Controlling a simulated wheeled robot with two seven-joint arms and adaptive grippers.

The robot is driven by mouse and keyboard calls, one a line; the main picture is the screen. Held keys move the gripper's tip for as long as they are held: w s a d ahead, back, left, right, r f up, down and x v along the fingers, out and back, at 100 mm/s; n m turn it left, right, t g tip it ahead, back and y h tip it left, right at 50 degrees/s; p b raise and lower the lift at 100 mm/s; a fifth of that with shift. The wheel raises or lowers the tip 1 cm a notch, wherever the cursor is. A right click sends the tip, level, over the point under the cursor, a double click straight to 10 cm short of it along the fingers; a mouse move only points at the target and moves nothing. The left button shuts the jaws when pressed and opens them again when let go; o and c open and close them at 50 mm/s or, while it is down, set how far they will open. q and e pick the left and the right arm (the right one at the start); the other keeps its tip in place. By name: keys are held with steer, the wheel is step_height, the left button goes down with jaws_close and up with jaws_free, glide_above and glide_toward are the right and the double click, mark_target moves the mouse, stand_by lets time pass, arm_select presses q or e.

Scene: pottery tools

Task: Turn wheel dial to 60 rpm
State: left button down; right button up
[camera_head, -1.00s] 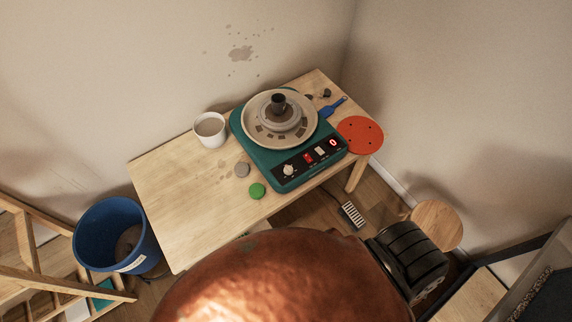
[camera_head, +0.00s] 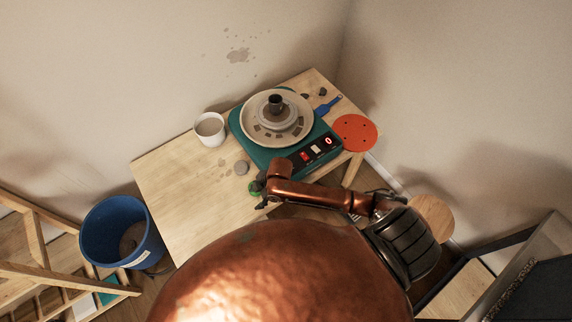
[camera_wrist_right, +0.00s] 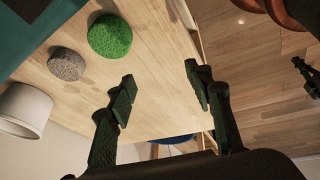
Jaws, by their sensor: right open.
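The teal pottery wheel (camera_head: 252,149) stands on the wooden table, with a round pan and a dark cylinder at its centre. Its front panel has a red switch (camera_head: 304,156) and a red display (camera_head: 327,141) that seems to read 0. My right arm hides the dial at the panel's left end. My right gripper (camera_head: 259,197) is at the table's front edge, beside the green round piece (camera_head: 254,187). In the right wrist view its fingers (camera_wrist_right: 162,80) are open with nothing between them, and the wheel's corner (camera_wrist_right: 35,35) shows at top left.
A grey round piece (camera_head: 241,167) and a white cup (camera_head: 210,129) are left of the wheel. A red round bat (camera_head: 355,133) and a blue tool (camera_head: 329,105) are right of it. A blue bucket (camera_head: 108,254) stands on the floor. The table's left part is clear.

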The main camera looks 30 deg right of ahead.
steer(key=w+d+r+n+g+h, duration=0.1)
steer(key=w+d+r+n, duration=0.1)
steer(key=d, duration=0.4)
steer(key=w+d+r+n+h, duration=0.1)
steer(key=w+d+r+n, duration=0.1)
steer(key=d, duration=0.4)
steer(key=w+d+r+n+g+h+p, duration=0.1)
steer(key=w+d+r+n, duration=0.1)
steer(key=d, duration=0.3)
steer(key=shift+w+d+r+n+g+h, duration=0.3)
steer(key=shift+d+r+n+h, duration=0.1)
steer(key=shift+r+n, duration=0.25)
step_height(320, 180, down, 8)
steer(key=shift+r+p, duration=0.15)
steer(key=shift+p, duration=0.15)
steer(key=c, duration=1.2)
steer(key=shift+o, duration=0.2)
